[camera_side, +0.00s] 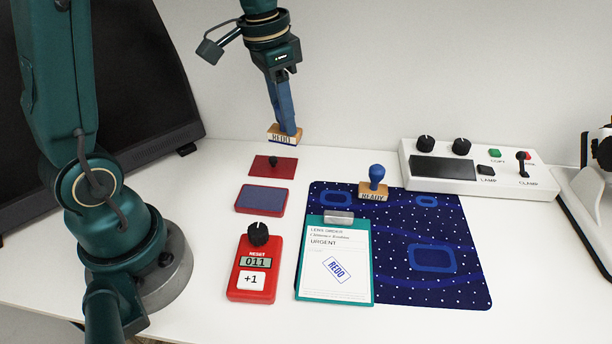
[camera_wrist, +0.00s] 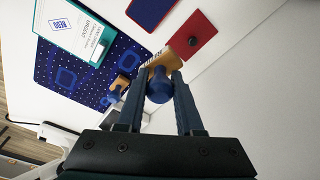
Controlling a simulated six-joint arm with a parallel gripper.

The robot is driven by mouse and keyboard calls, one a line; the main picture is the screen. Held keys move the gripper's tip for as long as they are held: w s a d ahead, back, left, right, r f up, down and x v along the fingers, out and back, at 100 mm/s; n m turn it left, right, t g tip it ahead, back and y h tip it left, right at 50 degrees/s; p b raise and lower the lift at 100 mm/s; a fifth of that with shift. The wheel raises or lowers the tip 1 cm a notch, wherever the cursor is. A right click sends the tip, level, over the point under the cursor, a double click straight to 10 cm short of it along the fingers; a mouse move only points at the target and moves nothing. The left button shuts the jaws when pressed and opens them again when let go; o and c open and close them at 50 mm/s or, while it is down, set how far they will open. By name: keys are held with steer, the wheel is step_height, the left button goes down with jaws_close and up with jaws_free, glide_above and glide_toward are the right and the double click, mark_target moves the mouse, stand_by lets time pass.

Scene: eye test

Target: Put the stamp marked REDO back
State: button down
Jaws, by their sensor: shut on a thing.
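My gripper (camera_side: 284,118) is shut on the REDO stamp (camera_side: 284,137) by its blue handle, which shows between the fingers in the wrist view (camera_wrist: 160,88). The stamp has a wooden block with REDO on its side. It is in the air, above the back of the table and near the red pad with a black knob (camera_side: 262,163). The REDO stamp's underside is hidden.
A blue ink pad in a red tray (camera_side: 263,199) lies in front of the knobbed red pad. A red counter (camera_side: 251,275) reads 011. A teal clipboard (camera_side: 334,297) on the mat holds a paper with a blue REDO print. A white control box (camera_side: 480,187) stands at the back right.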

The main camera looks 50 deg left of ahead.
steer(key=a+n, duration=0.2)
steer(key=a, duration=0.3)
steer(key=w+d+f, duration=0.1)
steer(key=d+f, duration=0.1)
steer(key=d, duration=0.1)
steer(key=w+d+f, duration=0.1)
steer(key=d+f, duration=0.1)
steer(key=d, duration=0.1)
steer(key=w+d+f, duration=0.2)
steer(key=d, duration=0.1)
steer(key=shift+w+d+f, duration=0.1)
steer(key=shift+d+f, duration=0.15)
steer(key=shift+d, duration=0.05)
steer(key=shift+d+f, duration=0.1)
steer(key=shift+f, duration=1.95)
steer(key=shift+f, duration=0.1)
steer(key=c, duration=0.6)
jaws_free()
steer(key=shift+o, duration=0.2)
